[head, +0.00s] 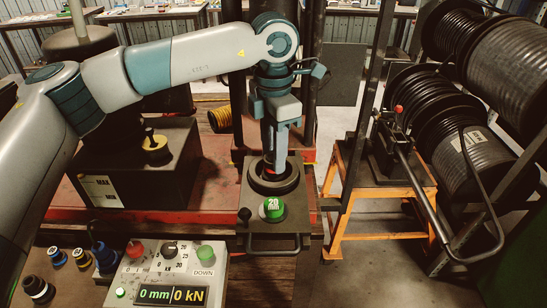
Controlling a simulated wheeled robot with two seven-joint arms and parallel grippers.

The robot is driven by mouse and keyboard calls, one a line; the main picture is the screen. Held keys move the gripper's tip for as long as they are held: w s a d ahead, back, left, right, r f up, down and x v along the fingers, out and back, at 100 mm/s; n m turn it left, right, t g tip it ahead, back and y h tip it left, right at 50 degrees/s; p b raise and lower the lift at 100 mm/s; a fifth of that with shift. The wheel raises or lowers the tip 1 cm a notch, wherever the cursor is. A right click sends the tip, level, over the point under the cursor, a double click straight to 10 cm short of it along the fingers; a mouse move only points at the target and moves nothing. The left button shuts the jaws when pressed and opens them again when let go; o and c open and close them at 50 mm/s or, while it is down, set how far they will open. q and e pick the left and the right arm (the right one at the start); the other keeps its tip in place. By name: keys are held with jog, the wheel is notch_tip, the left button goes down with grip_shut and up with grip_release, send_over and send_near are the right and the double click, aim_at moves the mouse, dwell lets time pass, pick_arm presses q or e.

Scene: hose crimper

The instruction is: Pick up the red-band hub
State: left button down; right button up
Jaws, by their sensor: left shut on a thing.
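My left gripper (272,158) points straight down over the black round ring (289,184) on the grey plate of the press. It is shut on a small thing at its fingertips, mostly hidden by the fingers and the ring. A bit of red shows at the fingertips, matching the red-band hub (268,167). I cannot tell whether the hub touches the ring or is clear of it. My right gripper is not in view.
A green "20 mm" knob (273,208) and a front handle (275,247) sit close to the ring. The control box (170,272) reads 0 mm, 0 kN. Several dark banded parts (38,288) stand at lower left. Hose reels (465,140) and an orange stand (345,222) are right.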

pick_arm(q)
jog(key=shift+r+b, duration=0.35)
jog(key=shift+r, duration=0.1)
jog(key=r+b, duration=0.2)
jog(key=r, duration=0.1)
jog(key=shift+d+r, duration=0.1)
jog(key=shift+d, duration=0.25)
jog(key=s+d+r+b, duration=0.2)
jog(key=d+r+b, duration=0.1)
jog(key=d+r, duration=0.4)
jog(key=d, duration=0.3)
jog(key=shift+s+d, duration=0.35)
jog(key=shift+s, duration=0.05)
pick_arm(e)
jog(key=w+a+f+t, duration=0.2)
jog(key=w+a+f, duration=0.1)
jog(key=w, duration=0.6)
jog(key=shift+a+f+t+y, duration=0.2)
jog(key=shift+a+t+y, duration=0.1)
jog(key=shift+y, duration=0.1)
pick_arm(q)
jog(key=shift+a+f, duration=0.1)
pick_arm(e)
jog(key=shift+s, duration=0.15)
